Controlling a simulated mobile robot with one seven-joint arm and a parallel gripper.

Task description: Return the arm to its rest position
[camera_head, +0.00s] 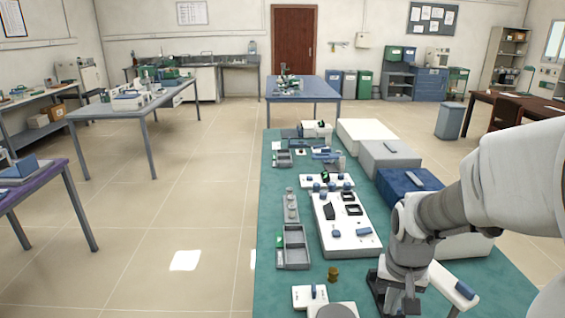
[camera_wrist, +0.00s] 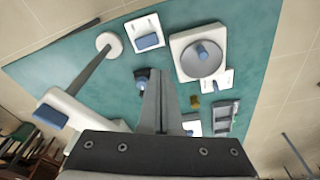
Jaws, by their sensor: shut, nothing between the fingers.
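My arm reaches in from the right edge of the head view and bends down over the near part of the teal-topped table (camera_head: 265,270). My gripper (camera_head: 392,305) is at its lower end, above the table's near right part. In the wrist view, my gripper (camera_wrist: 158,100) has its two fingers together, with nothing held between them. The teal tabletop (camera_wrist: 120,75) lies beyond the fingertips. I cannot tell the exact height of the fingertips above the table.
A small brass piece (camera_head: 333,273) stands left of my gripper. A white panel with dark parts (camera_head: 340,240), a grey tray (camera_head: 293,248) and several boxes (camera_head: 390,158) lie farther back. The wrist view shows a round-plated device (camera_wrist: 200,65). Open floor (camera_head: 180,210) lies left.

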